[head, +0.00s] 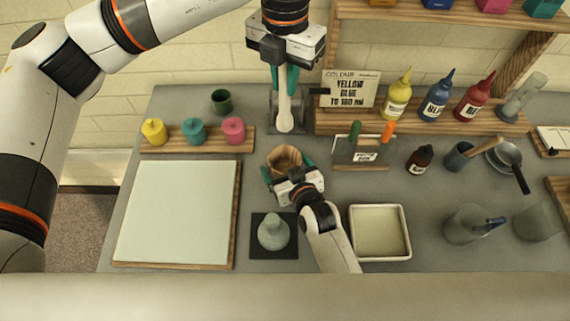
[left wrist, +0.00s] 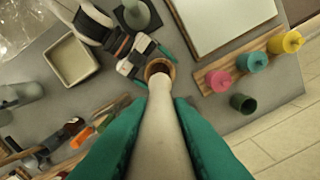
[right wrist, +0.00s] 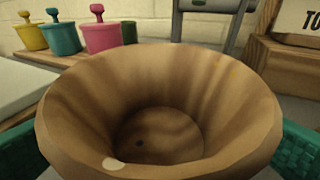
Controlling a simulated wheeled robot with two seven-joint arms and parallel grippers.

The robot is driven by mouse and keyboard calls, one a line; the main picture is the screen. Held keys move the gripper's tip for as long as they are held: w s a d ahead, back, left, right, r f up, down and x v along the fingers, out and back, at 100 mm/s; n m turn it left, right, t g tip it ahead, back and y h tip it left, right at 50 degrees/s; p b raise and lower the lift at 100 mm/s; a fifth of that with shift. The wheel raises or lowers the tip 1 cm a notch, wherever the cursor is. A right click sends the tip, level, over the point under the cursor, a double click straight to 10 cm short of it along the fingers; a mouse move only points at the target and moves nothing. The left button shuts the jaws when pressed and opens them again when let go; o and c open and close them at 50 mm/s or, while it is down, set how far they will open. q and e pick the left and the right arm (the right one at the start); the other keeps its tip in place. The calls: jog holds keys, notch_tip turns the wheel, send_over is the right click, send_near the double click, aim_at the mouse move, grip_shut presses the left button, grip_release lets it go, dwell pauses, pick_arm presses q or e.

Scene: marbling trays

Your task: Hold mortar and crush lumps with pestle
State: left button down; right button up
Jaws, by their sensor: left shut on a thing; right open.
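The brown wooden mortar (head: 284,158) stands on the grey table, in the middle of the head view. My right gripper (head: 288,172) is open, with its teal fingers on either side of the mortar. The right wrist view looks into the mortar (right wrist: 160,85); a small dark spot shows on its floor and a pale spot near its near rim. My left gripper (head: 284,82) is shut on the pale pestle (head: 285,118), which points downward behind the mortar in the head view. In the left wrist view the pestle (left wrist: 161,120) overlaps the mortar's near rim; contact cannot be told.
A grey stand (head: 273,124) is behind the pestle. Pink, teal and yellow pots (head: 233,129) stand on a board at left, near a dark green cup (head: 221,101). A flask (head: 273,232) and white tray (head: 407,252) are in front; a comb holder (head: 345,152) is right.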

jog(key=shift+w+a+f, duration=0.1)
jog(key=shift+w+a, duration=0.05)
jog(key=shift+w, duration=0.2)
jog(key=shift+c, duration=0.4)
jog(key=c, duration=1.1)
pick_arm(q)
notch_tip(320, 180, down, 16)
dwell(1.2)
